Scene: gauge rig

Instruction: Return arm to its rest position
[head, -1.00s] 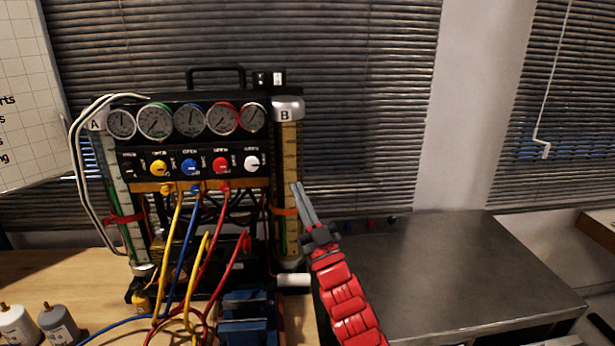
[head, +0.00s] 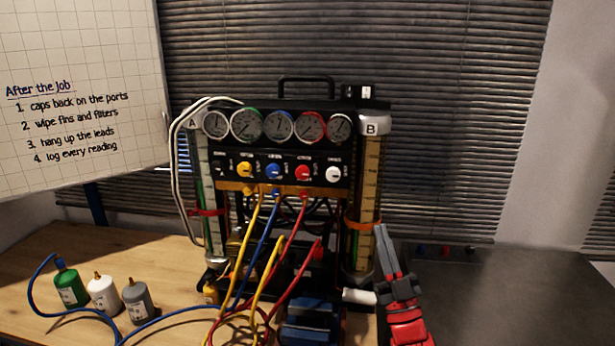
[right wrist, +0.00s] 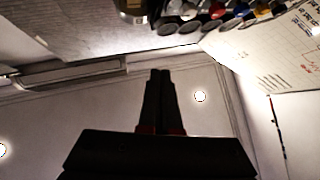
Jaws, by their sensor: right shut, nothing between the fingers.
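My right gripper (head: 382,249) is shut and empty. In the head view it points up in front of the lower part of cylinder B (head: 368,195), at the right side of the gauge rig (head: 285,150). I cannot tell whether it touches the cylinder. In the right wrist view its closed fingers (right wrist: 161,85) point at a pale surface with round lights, with nothing between them. My left gripper is in neither view.
The rig has several gauges, knobs and yellow, blue and red hoses (head: 268,240). Green, white and grey bottles (head: 103,294) stand on the wooden bench (head: 140,240) at left. A dark metal bench top (head: 500,290) at right is mostly clear. A whiteboard (head: 80,80) hangs upper left.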

